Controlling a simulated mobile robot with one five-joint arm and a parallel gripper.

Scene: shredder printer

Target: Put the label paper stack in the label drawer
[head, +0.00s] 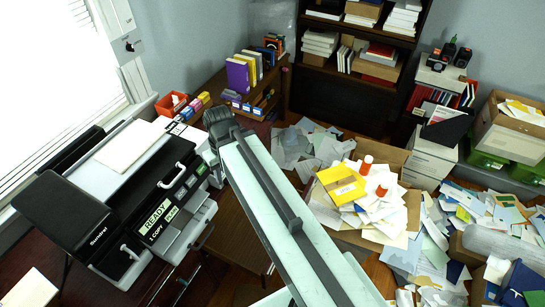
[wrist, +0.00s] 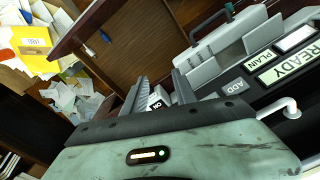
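The printer (head: 130,210) stands on the dark desk at left, its panel reading READY and 1 COPY. A pale tray or drawer (head: 190,230) juts from its front; a grey tray also shows in the wrist view (wrist: 215,62). I cannot tell which part is the label drawer. My gripper (head: 218,122) is beside the printer's right end. In the wrist view its two dark fingers (wrist: 158,88) are apart. I cannot surely identify the label paper stack.
White paper (head: 128,146) lies on the printer top. A box heaped with papers and a yellow packet (head: 341,184) is at right. Papers litter the floor there.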

